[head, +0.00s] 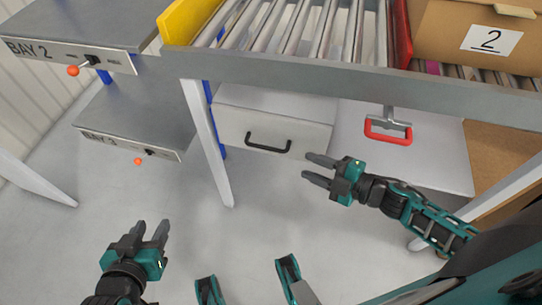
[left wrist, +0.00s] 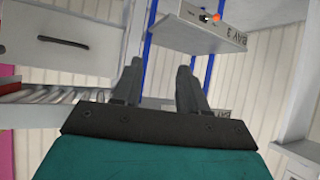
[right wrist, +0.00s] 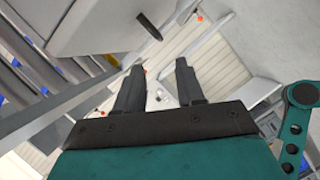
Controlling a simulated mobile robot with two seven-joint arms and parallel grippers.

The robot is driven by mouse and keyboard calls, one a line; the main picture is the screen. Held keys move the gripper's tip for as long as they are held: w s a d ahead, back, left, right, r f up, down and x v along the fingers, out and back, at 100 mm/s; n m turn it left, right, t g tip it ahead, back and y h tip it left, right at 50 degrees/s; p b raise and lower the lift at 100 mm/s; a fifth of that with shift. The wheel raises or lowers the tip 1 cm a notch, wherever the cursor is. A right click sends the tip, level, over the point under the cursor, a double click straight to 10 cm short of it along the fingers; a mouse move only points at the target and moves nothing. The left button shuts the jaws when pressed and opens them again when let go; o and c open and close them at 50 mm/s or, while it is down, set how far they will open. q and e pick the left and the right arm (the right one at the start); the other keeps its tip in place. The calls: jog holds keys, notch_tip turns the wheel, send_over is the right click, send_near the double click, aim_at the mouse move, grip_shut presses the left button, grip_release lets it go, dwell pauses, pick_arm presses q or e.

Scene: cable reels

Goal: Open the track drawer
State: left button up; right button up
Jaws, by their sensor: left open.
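The drawer (head: 232,128) is a pale grey front under the roller conveyor in the head view, with a black bar handle (head: 268,143). It looks shut. In the left wrist view, a handle (left wrist: 62,38) on a white front shows at the upper left. In the right wrist view, a dark handle end (right wrist: 149,27) sticks out from a pale front. My right gripper (head: 312,170) is open and empty, a little right of and below the handle, apart from it. My left gripper (head: 150,231) is open and empty, low at the left, well away from the drawer.
The roller conveyor (head: 350,75) runs above the drawer, with a cardboard box (head: 455,40) marked 2 on it. A red-framed handle (head: 388,132) hangs right of the drawer. BAY 2 (head: 110,62) and BAY 3 (head: 130,145) shelves stand left. A white leg (head: 210,145) stands beside the drawer.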

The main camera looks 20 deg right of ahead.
aim_at(271, 150)
jog(key=b+x, duration=0.2)
jog(key=x, duration=1)
jog(key=shift+w+a+b, duration=0.15)
jog(key=shift+w+b, duration=0.1)
jog(key=shift+b, duration=0.05)
jog(key=shift+c, duration=0.5)
grip_shut()
